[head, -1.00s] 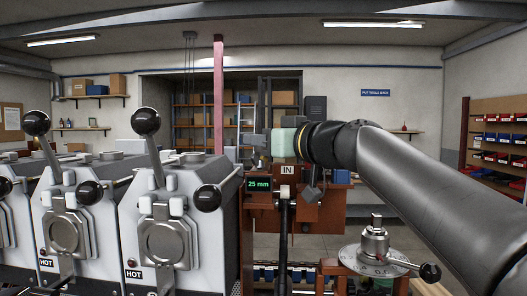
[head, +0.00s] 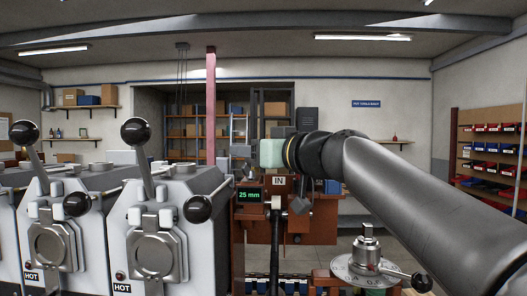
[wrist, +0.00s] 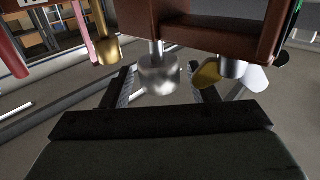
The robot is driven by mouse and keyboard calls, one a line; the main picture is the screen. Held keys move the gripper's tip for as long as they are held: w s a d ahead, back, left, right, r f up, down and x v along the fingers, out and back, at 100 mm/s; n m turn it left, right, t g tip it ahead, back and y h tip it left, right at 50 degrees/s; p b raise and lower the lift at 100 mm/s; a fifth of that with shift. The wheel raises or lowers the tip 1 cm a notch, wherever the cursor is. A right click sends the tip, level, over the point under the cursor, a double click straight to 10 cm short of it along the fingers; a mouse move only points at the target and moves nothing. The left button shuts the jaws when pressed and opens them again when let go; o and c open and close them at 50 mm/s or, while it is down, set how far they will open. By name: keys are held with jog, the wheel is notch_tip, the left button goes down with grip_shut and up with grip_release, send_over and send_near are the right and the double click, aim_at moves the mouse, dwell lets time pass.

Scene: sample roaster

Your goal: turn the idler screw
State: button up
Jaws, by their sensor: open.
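In the wrist view, a short silver cylindrical knob (wrist: 158,74) hangs on a thin shaft under a brown-red block (wrist: 215,25). A brass cylinder (wrist: 106,50) is to its left, and a screw with brass and pale wings (wrist: 232,74) is to its right. No label shows which is the idler screw. My gripper (wrist: 160,70) is open, with one dark finger on each side of the silver knob; I cannot tell whether they touch it. In the head view my gripper's pale green body (head: 271,152) is at the brown-red machine, above the IN label (head: 278,180); its fingertips are unclear.
A display (head: 249,196) reads 25 mm. Roaster units marked HOT (head: 150,245), with black-knobbed levers, stand at the left. A graduated dial with a black-knobbed handle (head: 368,262) stands below my arm at the right. A pink post (head: 211,110) rises behind.

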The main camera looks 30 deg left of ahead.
jog(key=b+v, duration=0.6)
jog(key=v, duration=1.1)
jog(key=shift+d, duration=0.25)
jog(key=shift+r, duration=0.1)
